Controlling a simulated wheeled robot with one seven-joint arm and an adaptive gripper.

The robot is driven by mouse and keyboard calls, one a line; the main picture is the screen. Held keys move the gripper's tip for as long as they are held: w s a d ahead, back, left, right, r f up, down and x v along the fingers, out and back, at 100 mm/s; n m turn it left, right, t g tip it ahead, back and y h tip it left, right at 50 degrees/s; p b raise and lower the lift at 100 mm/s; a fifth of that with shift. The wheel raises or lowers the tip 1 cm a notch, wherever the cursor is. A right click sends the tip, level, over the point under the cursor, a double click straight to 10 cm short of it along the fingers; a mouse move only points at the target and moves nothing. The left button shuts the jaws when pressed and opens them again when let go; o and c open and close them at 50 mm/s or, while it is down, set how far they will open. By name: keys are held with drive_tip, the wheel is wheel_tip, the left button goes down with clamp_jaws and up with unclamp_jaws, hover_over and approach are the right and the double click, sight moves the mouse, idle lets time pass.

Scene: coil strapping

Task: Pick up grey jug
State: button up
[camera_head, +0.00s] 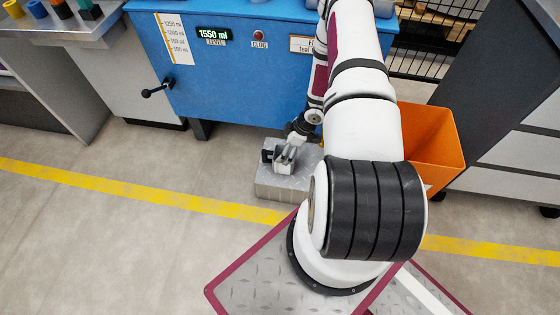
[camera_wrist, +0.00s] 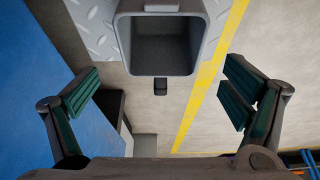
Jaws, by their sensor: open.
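The grey jug (camera_wrist: 160,70) shows in the wrist view from above as a square, open-topped container with a small dark tab on its near side. It appears empty inside. In the head view the jug (camera_head: 284,160) stands on a low metal plate block, small and partly hidden by my arm's end. My gripper (camera_wrist: 162,84) is open in the wrist view, its green-padded fingers spread wide to the left and right, with the jug ahead between and beyond them. The fingers do not appear to touch it. In the head view my gripper (camera_head: 298,131) is close above the jug.
The diamond-plate block (camera_head: 284,190) stands on the floor before a blue machine (camera_head: 225,85) with a black lever (camera_head: 155,90). An orange bin (camera_head: 432,145) is right of my arm. A yellow floor line (camera_head: 130,188) runs past. Open floor lies left.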

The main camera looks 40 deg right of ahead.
sight(280, 153)
drive_tip(key=b+x, duration=0.2)
drive_tip(key=x, duration=0.3)
drive_tip(key=shift+b, duration=0.35)
drive_tip(key=shift+r, duration=0.15)
drive_tip(key=c, duration=1.3)
